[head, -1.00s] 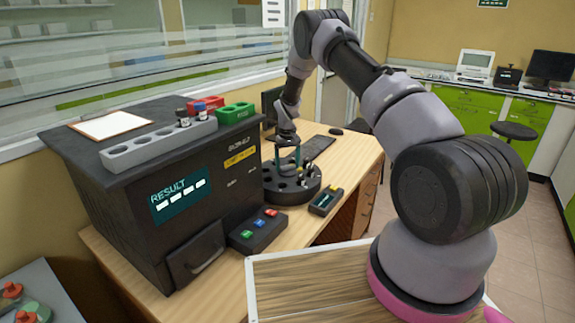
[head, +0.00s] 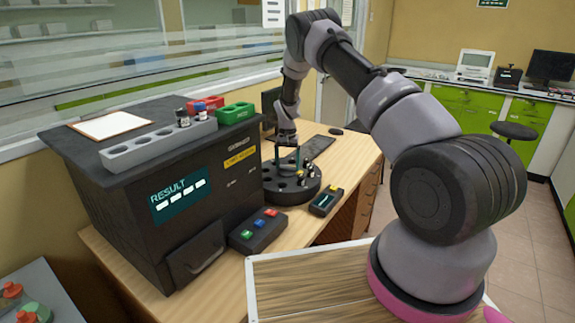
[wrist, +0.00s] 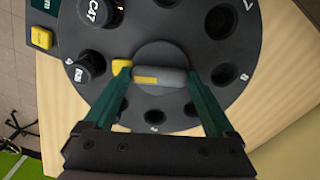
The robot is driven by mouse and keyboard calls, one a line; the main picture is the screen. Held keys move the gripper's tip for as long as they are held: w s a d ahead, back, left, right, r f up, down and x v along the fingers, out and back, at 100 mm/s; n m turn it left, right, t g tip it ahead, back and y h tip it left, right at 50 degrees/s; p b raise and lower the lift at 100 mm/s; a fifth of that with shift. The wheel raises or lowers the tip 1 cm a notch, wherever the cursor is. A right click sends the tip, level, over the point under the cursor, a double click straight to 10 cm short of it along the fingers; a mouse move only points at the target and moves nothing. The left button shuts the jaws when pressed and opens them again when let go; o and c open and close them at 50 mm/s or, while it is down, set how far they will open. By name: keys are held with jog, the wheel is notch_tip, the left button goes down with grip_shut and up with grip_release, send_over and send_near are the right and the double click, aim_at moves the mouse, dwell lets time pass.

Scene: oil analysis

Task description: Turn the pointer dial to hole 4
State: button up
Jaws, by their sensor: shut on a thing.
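The round dark carousel (head: 296,196) stands on the desk beside the black analyser. In the wrist view the carousel (wrist: 262,28) fills the upper middle, with numbered holes around its rim; 7, 8 and 9 are readable. The pointer dial (wrist: 165,77) is a grey bar at its centre with a yellow stripe near the left end. A small yellow piece (wrist: 121,66) lies just left of it. My gripper (wrist: 158,75), which also shows in the head view (head: 288,158), has green fingers at both ends of the bar and is shut on it. The number 4 cannot be read.
Two black-capped vials (wrist: 90,64) sit in carousel holes at the left in the wrist view. The black analyser (head: 180,190) stands close on the left. A box with coloured buttons (head: 258,230) and a small device (head: 325,201) lie in front.

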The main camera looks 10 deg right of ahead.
aim_at(288, 166)
dwell(0.3)
jog(key=o, duration=1.1)
jog(key=shift+c, duration=0.2)
jog(key=shift+r, duration=0.1)
notch_tip(288, 166, up, 11)
jog(key=shift+f, duration=0.2)
